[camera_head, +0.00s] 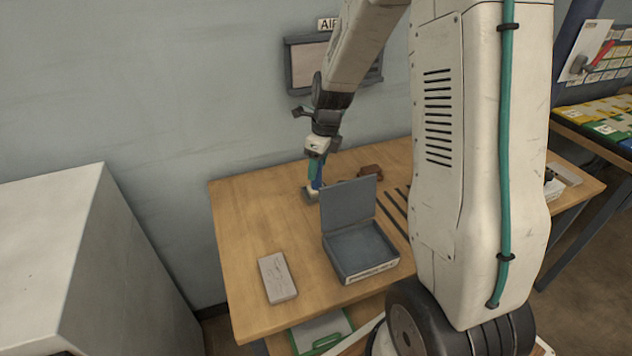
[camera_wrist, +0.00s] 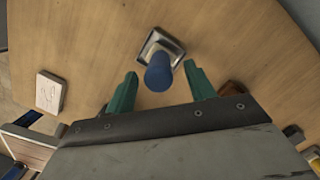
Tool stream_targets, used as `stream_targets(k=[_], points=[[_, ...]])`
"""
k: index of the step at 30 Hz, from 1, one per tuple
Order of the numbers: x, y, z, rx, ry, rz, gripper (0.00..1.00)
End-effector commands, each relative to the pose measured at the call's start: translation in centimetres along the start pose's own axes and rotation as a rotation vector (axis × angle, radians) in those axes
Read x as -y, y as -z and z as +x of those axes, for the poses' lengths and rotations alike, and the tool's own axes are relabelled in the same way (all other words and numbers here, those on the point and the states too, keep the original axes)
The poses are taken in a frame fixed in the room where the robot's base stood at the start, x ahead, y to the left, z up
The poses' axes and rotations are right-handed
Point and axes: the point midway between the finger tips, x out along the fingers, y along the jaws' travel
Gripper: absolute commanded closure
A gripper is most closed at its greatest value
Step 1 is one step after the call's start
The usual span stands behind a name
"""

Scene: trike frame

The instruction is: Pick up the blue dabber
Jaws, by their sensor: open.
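The blue dabber (camera_wrist: 158,74) stands on a square grey metal base (camera_wrist: 160,42) on the wooden table in the wrist view. Its blue shaft points up towards the camera. In the head view the dabber (camera_head: 316,184) is partly hidden by my gripper. My gripper (camera_wrist: 160,82) has green fingers, open, one on each side of the dabber with a gap on both sides. In the head view my gripper (camera_head: 317,165) points down over the dabber near the table's back edge.
An open grey box (camera_head: 362,252) with its lid raised stands right of the dabber. A pale block (camera_head: 277,277) lies near the table's front left. A brown object (camera_head: 370,172) and dark strips (camera_head: 391,217) lie farther right. The left of the wooden table (camera_head: 243,222) is clear.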

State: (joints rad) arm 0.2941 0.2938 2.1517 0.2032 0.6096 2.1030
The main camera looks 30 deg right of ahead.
Motion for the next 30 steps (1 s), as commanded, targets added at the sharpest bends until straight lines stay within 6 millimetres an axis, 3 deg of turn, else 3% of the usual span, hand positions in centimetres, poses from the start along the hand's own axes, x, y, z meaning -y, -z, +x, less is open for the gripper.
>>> stream_targets(k=[9, 17, 22, 30], points=[[-0.1, 0.0, 4.2, -0.001, -0.001, -0.001, 0.46], [0.0, 0.0, 4.4, 0.0, 0.0, -0.002, 0.46], [0.0, 0.0, 4.4, 0.0, 0.0, -0.002, 0.93], [0.0, -0.1, 4.3, 0.0, 0.0, -0.003, 0.95]])
